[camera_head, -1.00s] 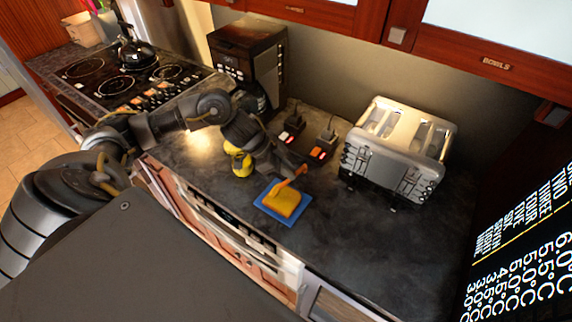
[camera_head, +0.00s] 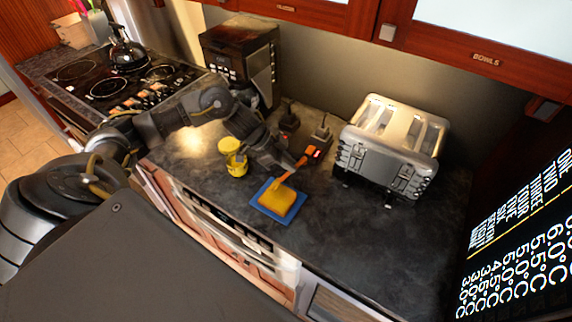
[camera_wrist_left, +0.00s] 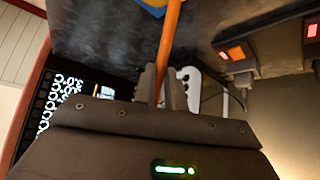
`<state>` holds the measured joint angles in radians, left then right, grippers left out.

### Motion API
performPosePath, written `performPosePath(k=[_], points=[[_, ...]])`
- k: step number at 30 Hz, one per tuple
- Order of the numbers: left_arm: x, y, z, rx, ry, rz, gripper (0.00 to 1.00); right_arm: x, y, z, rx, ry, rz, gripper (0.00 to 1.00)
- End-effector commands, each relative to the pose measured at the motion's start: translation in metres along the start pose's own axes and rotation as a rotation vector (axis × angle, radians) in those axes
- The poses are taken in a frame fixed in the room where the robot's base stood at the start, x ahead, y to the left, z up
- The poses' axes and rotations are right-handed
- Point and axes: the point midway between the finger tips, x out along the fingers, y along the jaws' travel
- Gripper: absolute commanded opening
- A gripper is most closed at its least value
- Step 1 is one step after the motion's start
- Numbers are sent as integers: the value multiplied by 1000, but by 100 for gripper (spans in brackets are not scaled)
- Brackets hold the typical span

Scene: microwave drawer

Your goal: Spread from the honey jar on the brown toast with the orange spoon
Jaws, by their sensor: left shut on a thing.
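The brown toast (camera_head: 275,201), golden on top, lies on a blue square plate (camera_head: 258,206). My left gripper (camera_head: 294,165) is shut on the orange spoon (camera_head: 290,174) above the back of the plate. The spoon slants down to the left, its lower end at the toast's back edge; contact is unclear. In the left wrist view the orange handle (camera_wrist_left: 170,45) runs up from between the fingers (camera_wrist_left: 164,88), and a bit of blue plate shows at the top. The yellow honey jar (camera_head: 235,166) stands upright, open, left of the toast. My right gripper is out of view.
A silver toaster (camera_head: 390,150) stands to the right. A dark coffee machine (camera_head: 240,60) stands behind the arm. Black plugs with cords (camera_head: 320,133) are at the wall. A kettle (camera_head: 127,57) sits on the stove. The counter in front of the toaster is clear.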

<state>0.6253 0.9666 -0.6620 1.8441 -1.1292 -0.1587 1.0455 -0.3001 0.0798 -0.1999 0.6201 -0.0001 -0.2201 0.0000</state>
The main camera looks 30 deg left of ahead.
Motion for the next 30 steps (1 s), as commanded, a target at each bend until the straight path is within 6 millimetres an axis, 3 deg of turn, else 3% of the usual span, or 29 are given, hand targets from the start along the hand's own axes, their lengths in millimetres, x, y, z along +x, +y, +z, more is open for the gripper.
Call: performPosePath(k=[14, 30], points=[[2, -1, -2, 1, 1, 0, 0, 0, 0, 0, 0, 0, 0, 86], [15, 12, -20, 1, 1, 0, 0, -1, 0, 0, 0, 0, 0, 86]])
